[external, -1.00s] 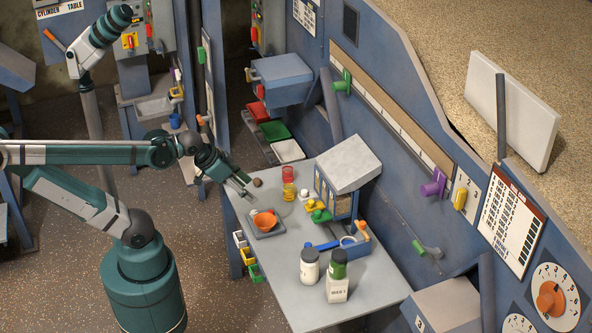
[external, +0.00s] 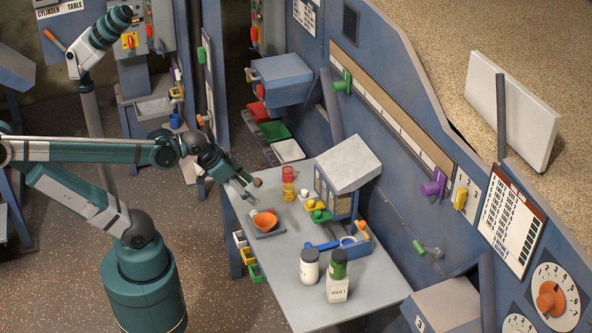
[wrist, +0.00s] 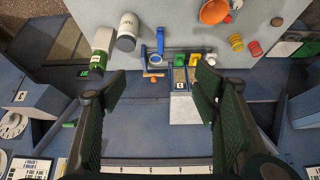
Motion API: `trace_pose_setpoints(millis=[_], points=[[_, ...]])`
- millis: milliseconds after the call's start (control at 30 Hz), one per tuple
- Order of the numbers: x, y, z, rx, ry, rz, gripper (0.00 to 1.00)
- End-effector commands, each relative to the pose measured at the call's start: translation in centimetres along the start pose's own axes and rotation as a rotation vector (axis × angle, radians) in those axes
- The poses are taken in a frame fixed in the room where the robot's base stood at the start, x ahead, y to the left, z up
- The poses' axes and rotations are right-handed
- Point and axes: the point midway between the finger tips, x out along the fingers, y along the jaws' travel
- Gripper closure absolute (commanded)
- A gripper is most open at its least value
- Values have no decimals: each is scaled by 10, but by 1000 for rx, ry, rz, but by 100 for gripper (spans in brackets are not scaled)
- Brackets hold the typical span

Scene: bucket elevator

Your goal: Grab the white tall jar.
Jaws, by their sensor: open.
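The white tall jar (external: 309,268) has a dark lid and stands upright near the front of the grey table. In the wrist view the white jar (wrist: 129,24) shows at the upper left, lid towards me. Beside it stands a white square bottle with a green top (external: 337,288), also in the wrist view (wrist: 98,63). My gripper (external: 252,193) is open over the table's far left part, well apart from the jar. In the wrist view my gripper (wrist: 160,85) has its fingers spread, with nothing between them held.
An orange bowl (external: 265,222) on a grey tray lies between my gripper and the jar. Red and yellow stacked pieces (external: 289,182), a box-like stand (external: 348,165) and a blue tray (external: 355,243) with a magnifier-like tool occupy the table's right side. The table's front left is clear.

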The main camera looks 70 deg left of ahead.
Motion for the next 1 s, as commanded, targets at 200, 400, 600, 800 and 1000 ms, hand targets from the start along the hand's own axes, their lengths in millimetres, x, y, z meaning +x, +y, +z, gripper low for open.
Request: trace_pose_setpoints(millis=[200, 400, 600, 800, 1000], points=[[18, 6, -8, 87, -42, 11, 40], [39, 13, -15, 187, -87, 27, 40], [62, 20, -22, 286, -132, 45, 40], [86, 29, -27, 385, -175, 67, 40], [112, 37, -30, 485, -217, 92, 40]])
